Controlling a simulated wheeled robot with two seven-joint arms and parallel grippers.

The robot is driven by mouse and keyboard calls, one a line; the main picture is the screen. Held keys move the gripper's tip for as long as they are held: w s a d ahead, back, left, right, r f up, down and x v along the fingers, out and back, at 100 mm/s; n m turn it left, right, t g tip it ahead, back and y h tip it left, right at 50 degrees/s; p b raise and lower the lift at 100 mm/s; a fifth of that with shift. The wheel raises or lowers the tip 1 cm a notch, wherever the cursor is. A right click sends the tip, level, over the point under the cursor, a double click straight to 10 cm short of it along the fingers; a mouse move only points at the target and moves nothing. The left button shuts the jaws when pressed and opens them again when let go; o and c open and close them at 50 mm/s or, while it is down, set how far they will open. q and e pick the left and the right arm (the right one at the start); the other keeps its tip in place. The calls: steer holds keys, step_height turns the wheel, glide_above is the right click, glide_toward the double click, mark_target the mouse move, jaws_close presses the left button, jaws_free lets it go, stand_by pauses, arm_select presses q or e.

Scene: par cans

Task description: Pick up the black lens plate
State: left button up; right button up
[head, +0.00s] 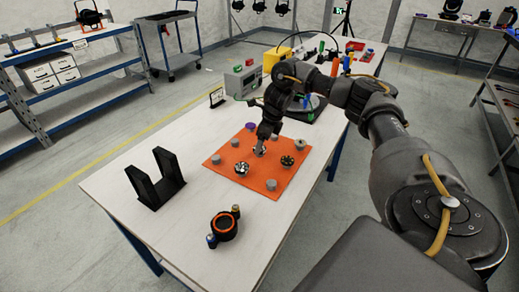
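An orange mat (262,188) lies on the white table and bears several small round pieces. Dark round plates with light markings sit at its front left (241,168), its right (287,160) and its middle (260,151). Which of them is the black lens plate I cannot tell at this size. My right gripper (263,143) points down directly over the middle plate, at or very near it. Its fingers are too small to show whether they are open or shut, and they partly hide that plate. My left gripper is not in view.
Grey knobs (216,159) and a purple piece (250,126) are also on the mat. A black two-post stand (157,190) is at left, a black ring with orange rim (224,226) in front. A grey-green box (243,82) stands behind.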

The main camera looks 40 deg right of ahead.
steer(key=shift+x, duration=1.1)
steer(key=shift+w+f, duration=0.1)
steer(key=shift+f, duration=0.05)
steer(key=c, duration=1.1)
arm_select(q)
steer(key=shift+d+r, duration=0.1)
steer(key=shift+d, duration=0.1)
arm_select(e)
steer(key=shift+o, duration=0.2)
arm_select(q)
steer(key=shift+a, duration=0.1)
